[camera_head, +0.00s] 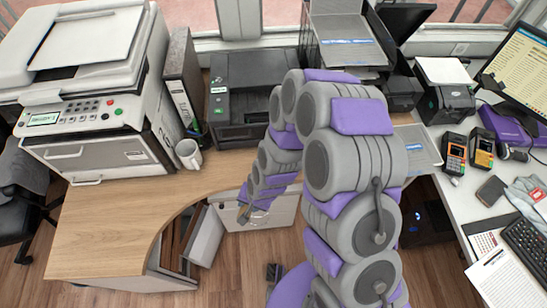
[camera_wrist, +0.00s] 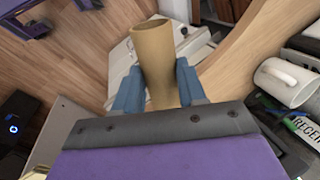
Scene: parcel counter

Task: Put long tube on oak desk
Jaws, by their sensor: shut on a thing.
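The long tube (camera_wrist: 158,65) is a tan cardboard cylinder with an open end, held between the two blue fingers of my gripper (camera_wrist: 158,84) in the wrist view. My gripper is shut on it. In the head view my gripper (camera_head: 247,212) hangs just right of the curved front edge of the oak desk, beside the desktop; the tube is hard to make out there. The oak desk (camera_head: 120,215) has a bare light wood top on the left; its edge (camera_wrist: 235,50) also shows in the wrist view.
A large printer (camera_head: 95,90), a binder (camera_head: 183,80), a white mug (camera_head: 188,153) and a black printer (camera_head: 245,95) stand along the back of the desk. The desk's front left is clear. A white counter with card terminals (camera_head: 455,152) and a keyboard is at right.

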